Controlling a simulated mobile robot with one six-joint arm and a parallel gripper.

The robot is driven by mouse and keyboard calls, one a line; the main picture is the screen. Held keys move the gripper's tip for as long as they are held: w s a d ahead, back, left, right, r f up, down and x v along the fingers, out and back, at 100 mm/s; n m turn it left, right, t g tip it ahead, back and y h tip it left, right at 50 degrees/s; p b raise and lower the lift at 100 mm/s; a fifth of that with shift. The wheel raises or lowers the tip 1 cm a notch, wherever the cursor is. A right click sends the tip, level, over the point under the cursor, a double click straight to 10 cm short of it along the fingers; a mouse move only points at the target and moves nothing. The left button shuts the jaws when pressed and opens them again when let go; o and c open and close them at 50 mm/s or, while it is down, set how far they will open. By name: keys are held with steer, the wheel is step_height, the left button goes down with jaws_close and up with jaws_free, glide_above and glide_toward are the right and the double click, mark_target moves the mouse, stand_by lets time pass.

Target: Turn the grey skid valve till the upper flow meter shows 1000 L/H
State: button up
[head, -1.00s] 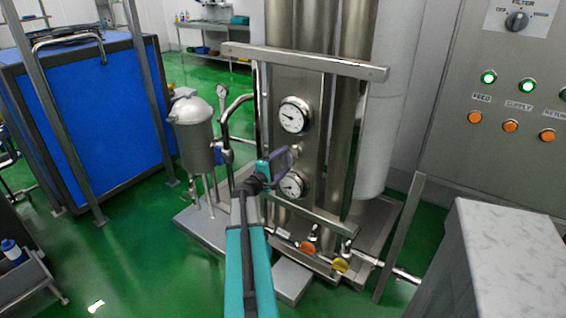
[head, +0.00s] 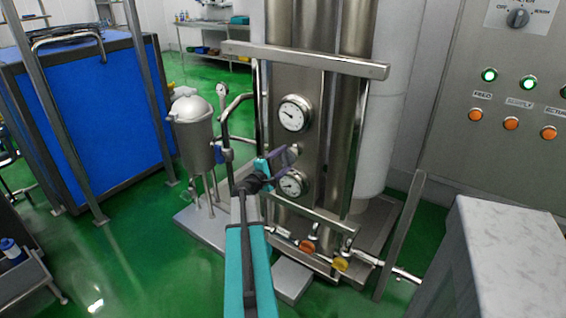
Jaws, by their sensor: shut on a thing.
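The skid (head: 308,84) of steel columns stands in the middle of the head view. The upper flow meter (head: 293,113) is a round white dial on its panel; its needle shows but the figures are too small to read. A second dial (head: 292,184) sits below it, partly covered at the left by my gripper. The grey skid valve (head: 294,150) is a small knob between the two dials. My gripper (head: 287,158), with dark purple fingers, reaches it from the lower left and is shut on it. The fingers hide part of the valve.
An orange valve (head: 307,246) and a yellow valve (head: 341,264) sit on the low pipes. A steel vessel (head: 193,130) stands left of the skid. A control panel (head: 470,150) and a grey cabinet (head: 510,260) are at the right.

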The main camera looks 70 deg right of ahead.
steer(key=n, duration=0.3)
steer(key=shift+n+b, duration=0.35)
steer(key=shift+n, duration=0.05)
steer(key=shift+r+n+p, duration=0.1)
steer(key=shift+n+p, duration=0.25)
steer(key=shift+n, duration=1.95)
steer(key=o, duration=0.8)
steer(key=shift+d, duration=0.1)
steer(key=shift+a, duration=0.2)
